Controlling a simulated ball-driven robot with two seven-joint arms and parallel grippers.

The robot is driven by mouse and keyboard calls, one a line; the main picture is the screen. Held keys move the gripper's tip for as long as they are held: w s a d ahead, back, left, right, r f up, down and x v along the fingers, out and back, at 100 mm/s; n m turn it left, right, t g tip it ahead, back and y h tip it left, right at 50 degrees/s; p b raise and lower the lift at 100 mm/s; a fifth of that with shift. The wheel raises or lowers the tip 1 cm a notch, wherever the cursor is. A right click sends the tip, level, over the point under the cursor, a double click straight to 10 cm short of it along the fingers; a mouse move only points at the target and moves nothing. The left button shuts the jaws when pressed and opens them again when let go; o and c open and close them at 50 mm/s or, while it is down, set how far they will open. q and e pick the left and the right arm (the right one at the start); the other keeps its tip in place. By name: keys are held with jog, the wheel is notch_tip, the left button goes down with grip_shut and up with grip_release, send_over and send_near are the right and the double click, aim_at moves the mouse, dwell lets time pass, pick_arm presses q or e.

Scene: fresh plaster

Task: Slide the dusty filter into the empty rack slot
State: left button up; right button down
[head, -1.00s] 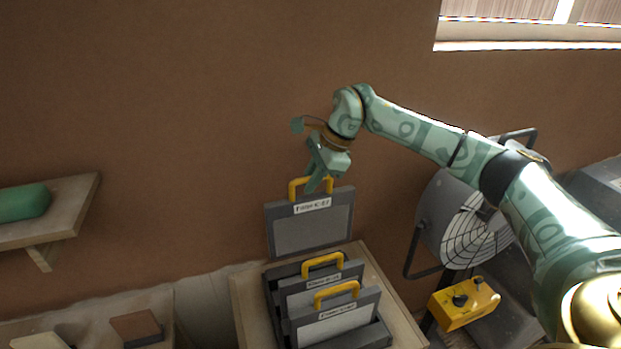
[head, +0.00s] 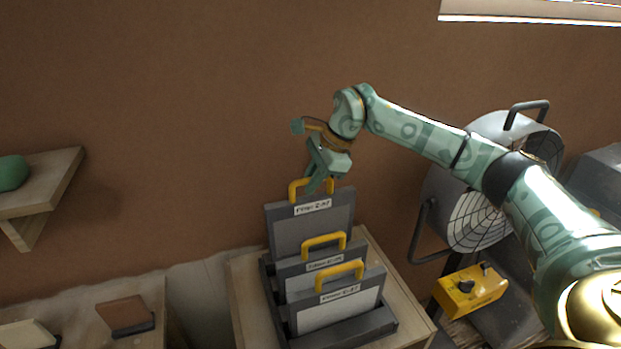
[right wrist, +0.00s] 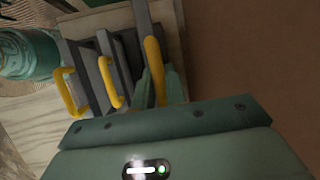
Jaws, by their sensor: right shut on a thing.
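The dusty filter (head: 315,232) is a grey framed panel with a white label and a yellow handle. My right gripper (head: 318,186) is shut on that handle from above. In the right wrist view its fingers (right wrist: 156,88) are at the yellow handle of the filter (right wrist: 141,15). The filter is upright at the back of the dark rack (head: 378,327). Its lower edge is hidden behind the other filters, so I cannot tell how deep it sits. A middle filter (head: 292,277) and a front filter (head: 335,308) stand in the rack. My left gripper is out of view.
The rack stands on a wooden top (head: 243,300) close to the brown wall. A grey fan (head: 478,205) and a yellow control box (head: 470,290) are at the right. A wooden shelf (head: 40,190) and a low surface with blocks (head: 125,315) are at the left.

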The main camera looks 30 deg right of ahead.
aim_at(311, 213)
jog(key=shift+f+b, duration=1.7)
jog(key=shift+f, duration=3)
jog(key=c, duration=1.4)
grip_release()
jog(key=shift+o, duration=0.2)
jog(key=p+v, duration=0.2)
jog(key=v, duration=1.4)
jog(key=shift+s+d+r, duration=0.1)
jog(key=shift+d, duration=0.05)
